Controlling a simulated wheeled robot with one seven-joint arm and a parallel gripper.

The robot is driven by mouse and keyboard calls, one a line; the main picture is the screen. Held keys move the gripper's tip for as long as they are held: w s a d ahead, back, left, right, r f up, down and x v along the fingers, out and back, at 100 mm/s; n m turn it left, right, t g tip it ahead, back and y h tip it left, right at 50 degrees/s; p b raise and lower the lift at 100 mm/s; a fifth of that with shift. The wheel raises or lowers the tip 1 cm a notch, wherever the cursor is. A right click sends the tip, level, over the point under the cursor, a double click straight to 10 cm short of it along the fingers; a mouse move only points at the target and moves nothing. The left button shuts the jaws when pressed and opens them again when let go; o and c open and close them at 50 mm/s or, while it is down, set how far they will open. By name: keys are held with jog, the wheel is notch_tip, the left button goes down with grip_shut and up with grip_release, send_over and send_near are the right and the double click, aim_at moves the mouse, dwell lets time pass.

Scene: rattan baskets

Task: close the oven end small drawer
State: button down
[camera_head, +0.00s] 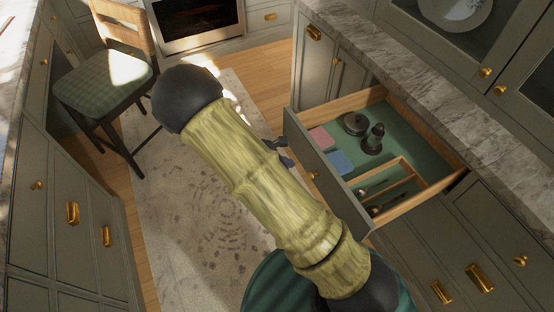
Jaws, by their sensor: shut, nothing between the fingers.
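A drawer (305,147) in the right-hand grey-green cabinet run is pulled well out. Its front faces left into the aisle and has a small gold knob. Inside are a pink and a blue item, dark metal pieces and a wooden divider with utensils. My gripper (281,151) is a small dark shape just left of the drawer front, mostly hidden behind my bamboo-like arm. It looks shut and empty; I cannot tell whether it touches the front.
The oven (196,22) stands at the far end. A chair with a checked seat (106,85) is at the left. A patterned rug (190,225) lies in the aisle. Cabinets (65,215) line the left side. A marble countertop (400,90) runs above the drawer.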

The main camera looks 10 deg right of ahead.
aim_at(307, 159)
jog(key=d, duration=0.1)
jog(key=w+d, duration=0.1)
jog(key=d, duration=0.2)
jog(key=shift+w+d+f, duration=0.2)
jog(key=shift+w+f, duration=0.05)
jog(key=shift+f, duration=0.1)
jog(key=shift+w+d, duration=0.1)
jog(key=shift+d, duration=0.05)
